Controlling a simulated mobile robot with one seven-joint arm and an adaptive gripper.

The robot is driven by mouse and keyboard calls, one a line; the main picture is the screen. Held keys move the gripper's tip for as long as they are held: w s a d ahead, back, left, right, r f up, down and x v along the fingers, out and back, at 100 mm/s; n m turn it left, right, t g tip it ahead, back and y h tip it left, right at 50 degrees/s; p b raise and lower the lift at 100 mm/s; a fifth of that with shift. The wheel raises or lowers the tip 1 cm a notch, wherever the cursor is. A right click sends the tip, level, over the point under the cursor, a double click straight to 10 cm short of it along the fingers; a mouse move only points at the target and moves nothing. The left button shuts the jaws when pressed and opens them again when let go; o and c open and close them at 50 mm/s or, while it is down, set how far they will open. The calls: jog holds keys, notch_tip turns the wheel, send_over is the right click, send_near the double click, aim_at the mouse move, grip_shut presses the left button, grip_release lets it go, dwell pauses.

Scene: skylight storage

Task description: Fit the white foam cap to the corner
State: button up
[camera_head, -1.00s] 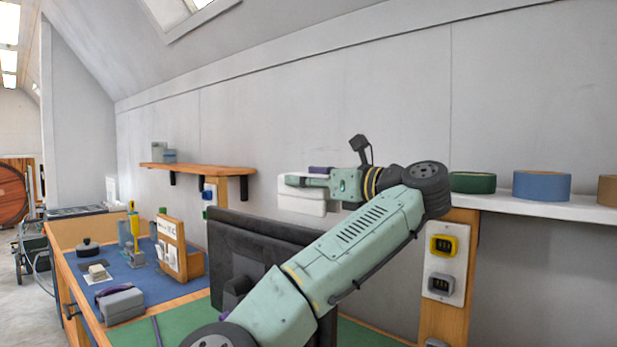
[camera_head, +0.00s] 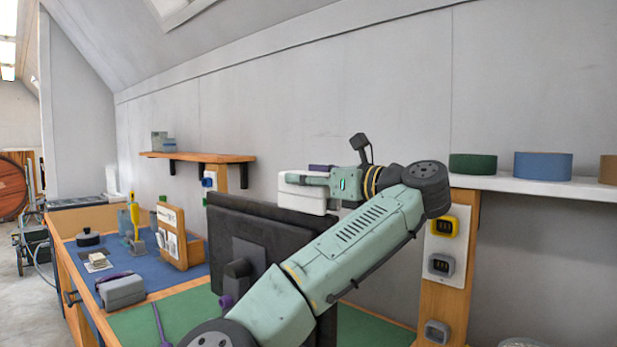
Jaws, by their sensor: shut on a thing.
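The white foam cap (camera_head: 303,196) is a white block held in my gripper (camera_head: 308,176), level with the wall shelves. My gripper is shut on it; its fingers lie across the cap's top side, with a purple piece showing above. A dark flat panel, like a monitor seen from behind (camera_head: 228,230), stands on the bench below and to the left of the cap.
A wooden shelf (camera_head: 205,157) with small grey boxes is on the wall at left. A white shelf (camera_head: 540,187) with tape rolls, including a blue one (camera_head: 543,166), is at right. A wooden post (camera_head: 447,268) carries sockets. The blue mat (camera_head: 135,268) holds several tools.

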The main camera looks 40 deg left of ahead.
aim_at(320, 195)
jog(key=shift+f+b, duration=1)
jog(key=shift+f, duration=0.6)
jog(key=o, duration=1.1)
jog(key=shift+o, duration=0.2)
jog(key=shift+o, duration=1.1)
jog(key=shift+d, duration=0.15)
jog(key=shift+d, duration=1)
jog(key=shift+d+b, duration=0.35)
jog(key=shift+b, duration=0.3)
